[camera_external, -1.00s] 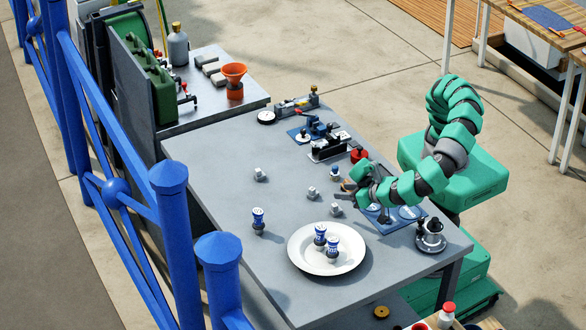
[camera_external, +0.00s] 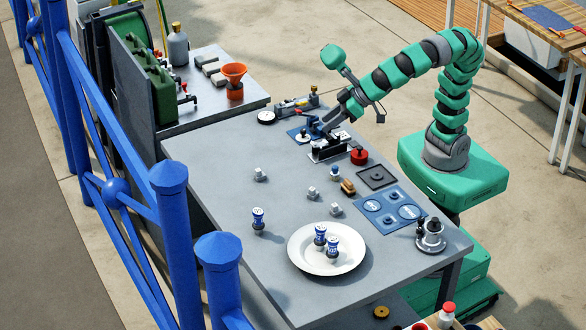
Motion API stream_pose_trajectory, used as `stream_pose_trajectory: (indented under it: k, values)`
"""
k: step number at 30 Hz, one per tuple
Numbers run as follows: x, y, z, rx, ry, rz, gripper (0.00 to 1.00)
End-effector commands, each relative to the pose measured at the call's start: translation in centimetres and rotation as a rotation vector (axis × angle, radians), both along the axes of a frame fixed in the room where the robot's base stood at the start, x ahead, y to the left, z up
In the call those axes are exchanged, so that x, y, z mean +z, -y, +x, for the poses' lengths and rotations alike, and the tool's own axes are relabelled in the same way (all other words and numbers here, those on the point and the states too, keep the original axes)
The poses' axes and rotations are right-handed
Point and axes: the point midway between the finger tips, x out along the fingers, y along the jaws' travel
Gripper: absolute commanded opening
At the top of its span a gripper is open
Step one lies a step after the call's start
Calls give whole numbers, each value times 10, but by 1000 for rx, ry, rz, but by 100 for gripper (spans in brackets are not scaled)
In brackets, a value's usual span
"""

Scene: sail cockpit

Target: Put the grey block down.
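My gripper (camera_external: 335,118) is over the far part of the grey table, above and beside a black fixture (camera_external: 328,148). Its dark fingers point down and to the left. At this size I cannot tell whether they are open or shut, or whether a grey block is between them. Three small light-grey blocks stand apart on the table: one toward the left (camera_external: 260,174), one near the middle (camera_external: 312,192) and one just behind the plate (camera_external: 336,209). My gripper is well away from all three.
A white plate (camera_external: 300,262) holds two blue-and-white pieces; a similar piece (camera_external: 258,219) stands left of it. A brown block (camera_external: 348,187), a dark square pad (camera_external: 377,177), a blue panel (camera_external: 398,226) and a red round part (camera_external: 359,156) line the right side.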

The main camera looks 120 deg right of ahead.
Motion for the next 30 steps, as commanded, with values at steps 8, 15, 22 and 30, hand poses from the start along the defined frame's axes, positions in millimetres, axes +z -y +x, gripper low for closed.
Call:
stream_pose_trajectory:
  k: [8, 15, 22, 30]
  values:
    - [148, 39, -41, 341, 255, -43, 37]
    - [232, 63, -86, 498, 452, -165, 37]
    - [250, 69, -97, 528, 495, -205, 37]
    - [249, 69, -96, 528, 494, -205, 40]
